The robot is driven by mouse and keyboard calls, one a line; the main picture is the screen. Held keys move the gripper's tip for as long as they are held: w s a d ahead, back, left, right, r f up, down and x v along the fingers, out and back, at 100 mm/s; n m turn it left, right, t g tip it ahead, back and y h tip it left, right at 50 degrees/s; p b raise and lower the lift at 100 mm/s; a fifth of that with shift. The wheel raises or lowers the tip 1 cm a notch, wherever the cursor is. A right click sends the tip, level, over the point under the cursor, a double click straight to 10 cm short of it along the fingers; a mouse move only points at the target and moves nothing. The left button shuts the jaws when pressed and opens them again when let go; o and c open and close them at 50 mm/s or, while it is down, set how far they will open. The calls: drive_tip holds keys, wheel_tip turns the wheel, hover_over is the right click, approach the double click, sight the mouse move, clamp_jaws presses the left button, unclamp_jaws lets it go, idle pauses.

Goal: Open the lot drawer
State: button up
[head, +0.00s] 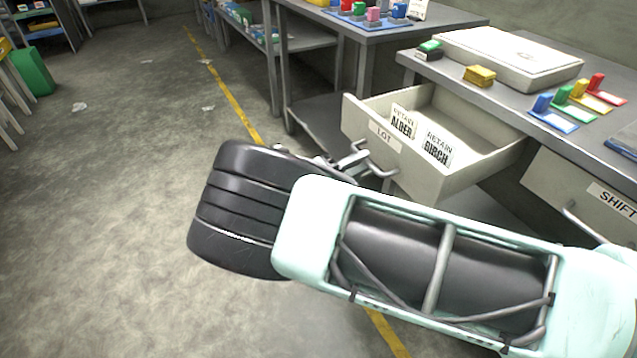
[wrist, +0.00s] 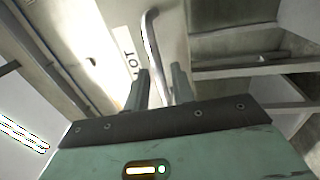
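The lot drawer (head: 470,172) is pulled well out from under the right-hand bench. Its pale front carries a LOT label (head: 384,135) and a grey bar handle (head: 381,166). Two cards, reading RETAIN ALDER (head: 402,122) and RETAIN BIRCH (head: 437,146), stand inside. My gripper (head: 358,160) is at the handle, partly hidden behind my arm in the head view. In the wrist view, the handle (wrist: 151,38) runs down between the two fingers of my gripper (wrist: 161,82), which look closed around it. The LOT label (wrist: 129,62) shows beside them.
A SHIFT drawer (head: 585,190) is to the right under the same bench. The bench top holds a white box (head: 510,57), a yellow block (head: 480,76) and coloured stands (head: 575,95). Open floor (head: 110,200) with a yellow line lies to the left.

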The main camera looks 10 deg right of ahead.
drive_tip(key=b+v, duration=0.2)
drive_tip(key=v, duration=1.3)
drive_tip(key=shift+a, duration=0.15)
drive_tip(key=s+d+r+n+g+y, duration=0.1)
drive_tip(key=s+d+r+g+y, duration=0.1)
drive_tip(key=s+d+g+y, duration=0.5)
drive_tip(key=s+d+r+n+y, duration=0.1)
drive_tip(key=s+d+r+y, duration=0.1)
drive_tip(key=s+r+y, duration=0.55)
drive_tip(key=s+d+r+n+y, duration=0.25)
drive_tip(key=s+r+y, duration=0.2)
drive_tip(key=s, duration=0.65)
wheel_tip(320, 180, up, 13)
drive_tip(key=p, duration=1.3)
drive_tip(key=shift+w+m+y, duration=0.3)
drive_tip(key=shift+m, duration=0.15)
drive_tip(key=shift+f, duration=0.2)
